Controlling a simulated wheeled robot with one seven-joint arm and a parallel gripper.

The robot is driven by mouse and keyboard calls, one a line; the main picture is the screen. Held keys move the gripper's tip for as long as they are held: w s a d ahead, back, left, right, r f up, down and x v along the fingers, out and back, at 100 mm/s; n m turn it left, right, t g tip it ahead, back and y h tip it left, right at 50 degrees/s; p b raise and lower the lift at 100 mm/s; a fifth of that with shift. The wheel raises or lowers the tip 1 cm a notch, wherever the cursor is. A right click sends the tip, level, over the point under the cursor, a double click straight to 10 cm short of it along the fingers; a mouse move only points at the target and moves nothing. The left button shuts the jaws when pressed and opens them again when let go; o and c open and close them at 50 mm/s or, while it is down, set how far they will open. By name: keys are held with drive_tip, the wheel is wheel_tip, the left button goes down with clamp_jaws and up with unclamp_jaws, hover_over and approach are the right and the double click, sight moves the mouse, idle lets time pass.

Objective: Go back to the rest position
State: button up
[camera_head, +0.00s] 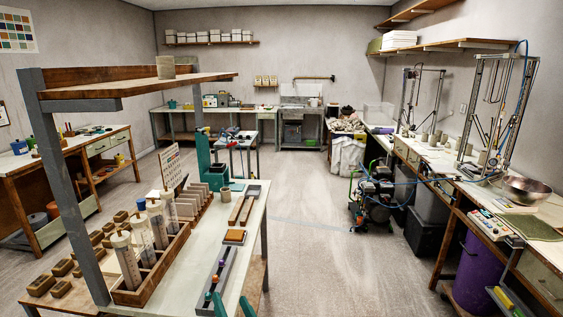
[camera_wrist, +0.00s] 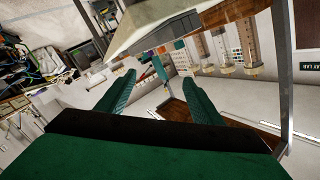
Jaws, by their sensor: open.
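My gripper (camera_wrist: 159,77) shows in the wrist view as two teal fingers standing apart, with nothing held between them. Its dark green body fills the bottom of that view. The wrist view is tilted; past the fingers it shows the workbench area with upright clear tubes (camera_wrist: 222,50) and a grey post (camera_wrist: 280,60). The rest of my arm is not clearly visible there.
The near bench (camera_head: 248,205) carries a wooden rack (camera_head: 150,283) of clear tubes, a teal stand (camera_head: 205,165) and an overhead shelf (camera_head: 130,88) with a clay cylinder (camera_head: 166,68). A compressor (camera_head: 375,200) stands on the floor at right. The middle floor (camera_head: 310,240) is clear.

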drive_tip(key=s+d+f+m+h, duration=0.1)
drive_tip(key=s+d+f+h, duration=0.3)
drive_tip(key=s+f, duration=0.6)
drive_tip(key=s+d+f+m+h, duration=0.15)
drive_tip(key=s+d+f, duration=0.4)
drive_tip(key=s, duration=0.85)
drive_tip(key=s+d+r+n+h, duration=0.1)
drive_tip(key=s+d+r+n, duration=0.1)
drive_tip(key=s, duration=1)
drive_tip(key=s+d+r+n+h, duration=0.1)
drive_tip(key=s+d+r+n, duration=0.1)
drive_tip(key=s, duration=1)
drive_tip(key=shift+d+r, duration=0.15)
drive_tip(key=shift+r, duration=0.15)
